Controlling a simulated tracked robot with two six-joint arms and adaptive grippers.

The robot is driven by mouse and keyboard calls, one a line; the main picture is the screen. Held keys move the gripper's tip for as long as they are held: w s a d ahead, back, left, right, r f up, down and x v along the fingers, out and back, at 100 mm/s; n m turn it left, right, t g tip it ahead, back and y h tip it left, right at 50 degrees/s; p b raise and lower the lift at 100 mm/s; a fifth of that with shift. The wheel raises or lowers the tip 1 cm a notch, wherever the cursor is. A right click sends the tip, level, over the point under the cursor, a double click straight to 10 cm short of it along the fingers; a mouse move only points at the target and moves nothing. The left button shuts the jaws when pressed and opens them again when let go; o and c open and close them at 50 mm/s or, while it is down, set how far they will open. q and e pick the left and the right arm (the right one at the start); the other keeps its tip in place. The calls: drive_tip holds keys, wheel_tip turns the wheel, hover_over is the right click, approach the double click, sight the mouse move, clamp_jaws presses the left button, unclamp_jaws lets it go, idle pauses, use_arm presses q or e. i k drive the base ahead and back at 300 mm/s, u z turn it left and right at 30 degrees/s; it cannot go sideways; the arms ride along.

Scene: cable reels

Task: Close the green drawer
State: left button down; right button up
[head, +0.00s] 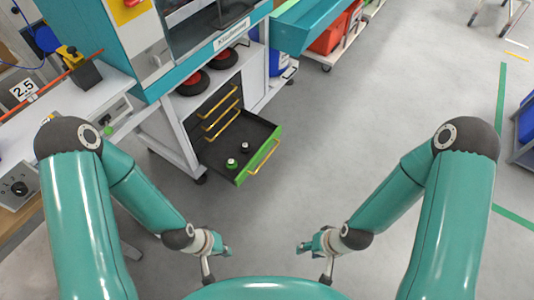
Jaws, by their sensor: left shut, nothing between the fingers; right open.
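The green drawer (259,160) is pulled out from the dark drawer unit under the teal machine. Its green front carries a yellow handle and faces right. Small white and dark items (232,163) sit in its dark tray. My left gripper (222,252) is shut and empty, low in the head view, in front of the drawer and apart from it. My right gripper (303,248) is open and empty, to the right of the left one and also apart from the drawer.
Closed drawers with yellow handles (220,108) sit above the open one. Red-and-black reels (222,59) lie on the shelf above. A workbench (70,118) stands at the left. The grey floor (370,120) to the right of the drawer is clear.

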sight(260, 134)
drive_tip(key=z, duration=0.05)
drive_tip(key=i, duration=0.9)
drive_tip(key=u, duration=0.2)
drive_tip(key=k, duration=0.5)
drive_tip(key=u, duration=0.65)
drive_tip(key=i, duration=0.45)
drive_tip(key=z, duration=0.2)
